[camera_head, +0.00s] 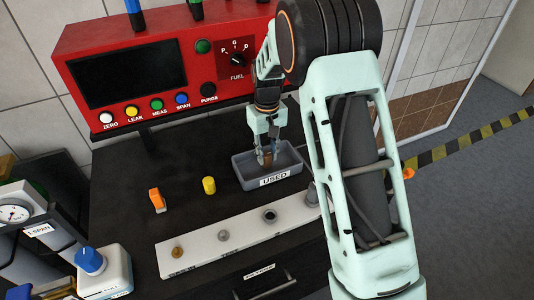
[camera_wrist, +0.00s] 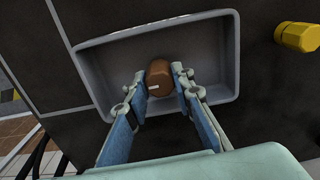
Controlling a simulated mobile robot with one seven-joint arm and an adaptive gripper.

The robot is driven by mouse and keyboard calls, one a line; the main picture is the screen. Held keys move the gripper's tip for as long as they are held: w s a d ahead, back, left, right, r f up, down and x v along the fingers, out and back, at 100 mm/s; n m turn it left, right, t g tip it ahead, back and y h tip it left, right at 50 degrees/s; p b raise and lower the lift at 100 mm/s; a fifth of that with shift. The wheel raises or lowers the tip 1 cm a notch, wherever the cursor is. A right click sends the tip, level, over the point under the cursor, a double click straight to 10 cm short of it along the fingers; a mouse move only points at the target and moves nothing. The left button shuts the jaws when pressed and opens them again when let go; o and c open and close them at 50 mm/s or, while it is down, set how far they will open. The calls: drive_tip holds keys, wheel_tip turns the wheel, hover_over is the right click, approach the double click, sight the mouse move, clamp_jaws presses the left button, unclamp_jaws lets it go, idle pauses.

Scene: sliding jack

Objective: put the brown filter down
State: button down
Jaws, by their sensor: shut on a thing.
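The brown filter (camera_wrist: 159,77) sits between my gripper's fingertips (camera_wrist: 160,92) in the wrist view. In the head view the filter (camera_head: 266,158) shows as a small brown piece below my gripper (camera_head: 265,148). My gripper is shut on it, pointing down into the grey tray labelled USED (camera_head: 249,184). The tray also shows in the wrist view (camera_wrist: 95,62), with its walls around the filter. I cannot tell whether the filter touches the tray floor.
A yellow cylinder (camera_head: 209,185) and an orange piece (camera_head: 157,200) stand left of the tray. A white strip (camera_head: 200,255) with several small fittings lies in front. A red analyzer panel (camera_head: 150,70) stands behind. A white box with a blue knob (camera_head: 104,278) is at front left.

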sight(267, 154)
drive_tip(key=shift+f, duration=0.2)
drive_tip(key=c, duration=1.7)
unclamp_jaws()
drive_tip(key=shift+o, duration=0.2)
drive_tip(key=shift+r, duration=0.1)
wheel_tip(267, 154, up, 12)
drive_tip(key=shift+r, duration=0.15)
